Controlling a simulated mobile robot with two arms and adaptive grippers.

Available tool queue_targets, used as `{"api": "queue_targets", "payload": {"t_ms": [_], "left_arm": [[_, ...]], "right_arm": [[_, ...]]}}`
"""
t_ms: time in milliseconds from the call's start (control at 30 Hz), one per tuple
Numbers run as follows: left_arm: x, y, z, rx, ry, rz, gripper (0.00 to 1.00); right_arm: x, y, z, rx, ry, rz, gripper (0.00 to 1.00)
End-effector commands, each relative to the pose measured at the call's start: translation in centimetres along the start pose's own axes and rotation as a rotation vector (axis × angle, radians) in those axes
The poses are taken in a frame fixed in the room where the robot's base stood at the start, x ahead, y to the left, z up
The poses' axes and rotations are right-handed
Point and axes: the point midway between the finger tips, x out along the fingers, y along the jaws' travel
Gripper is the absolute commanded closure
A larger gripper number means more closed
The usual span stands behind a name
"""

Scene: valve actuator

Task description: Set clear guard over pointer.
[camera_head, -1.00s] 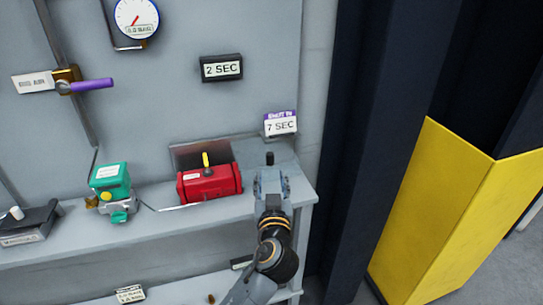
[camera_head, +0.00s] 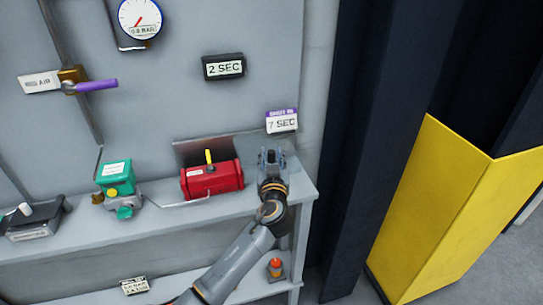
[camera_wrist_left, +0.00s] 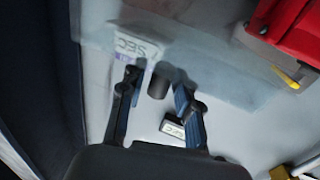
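The red actuator (camera_head: 212,181) sits on the shelf with a yellow pointer (camera_head: 208,157) standing on top. The pointer also shows in the left wrist view (camera_wrist_left: 287,78). My left gripper (camera_head: 271,155) is at the shelf's right end, right of the actuator. In the left wrist view its fingers (camera_wrist_left: 155,92) are apart, with a dark round knob (camera_wrist_left: 158,82) between them, nearer the right finger; contact cannot be told. A faint see-through pane (camera_wrist_left: 215,75), perhaps the clear guard, lies around the knob; its outline is hard to make out. My right gripper is not in view.
A green device (camera_head: 117,185) stands left of the actuator. A "7 SEC" label (camera_head: 282,122) and a "2 SEC" display (camera_head: 224,67) are on the panel behind. An orange-topped object (camera_head: 276,267) stands on the lower shelf. A yellow-clad column (camera_head: 425,220) is at right.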

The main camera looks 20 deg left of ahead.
Motion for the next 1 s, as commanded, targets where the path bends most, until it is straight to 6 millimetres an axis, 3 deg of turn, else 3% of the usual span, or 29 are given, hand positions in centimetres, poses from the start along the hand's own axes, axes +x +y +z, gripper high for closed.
{"api": "queue_targets", "payload": {"t_ms": [33,100,133,400,533,667,1000], "left_arm": [[0.0,0.0,0.0,0.0,0.0,0.0,0.84],[0.0,0.0,0.0,0.0,0.0,0.0,0.98],[0.0,0.0,0.0,0.0,0.0,0.0,1.0],[-0.1,-0.1,0.0,0.0,0.0,-0.001,1.0],[-0.3,-1.1,0.1,0.0,-0.001,-0.002,1.0],[-1.0,-3.4,0.2,0.001,0.0,-0.003,1.0],[-3.2,-11.7,0.0,0.002,0.0,-0.003,1.0]], "right_arm": [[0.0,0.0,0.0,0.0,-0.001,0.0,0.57],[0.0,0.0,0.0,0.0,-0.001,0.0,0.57],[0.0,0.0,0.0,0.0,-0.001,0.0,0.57],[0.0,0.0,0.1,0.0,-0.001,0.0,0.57],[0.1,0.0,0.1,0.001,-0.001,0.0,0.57],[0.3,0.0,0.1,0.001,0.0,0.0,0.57],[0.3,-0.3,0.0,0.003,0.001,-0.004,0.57]]}}
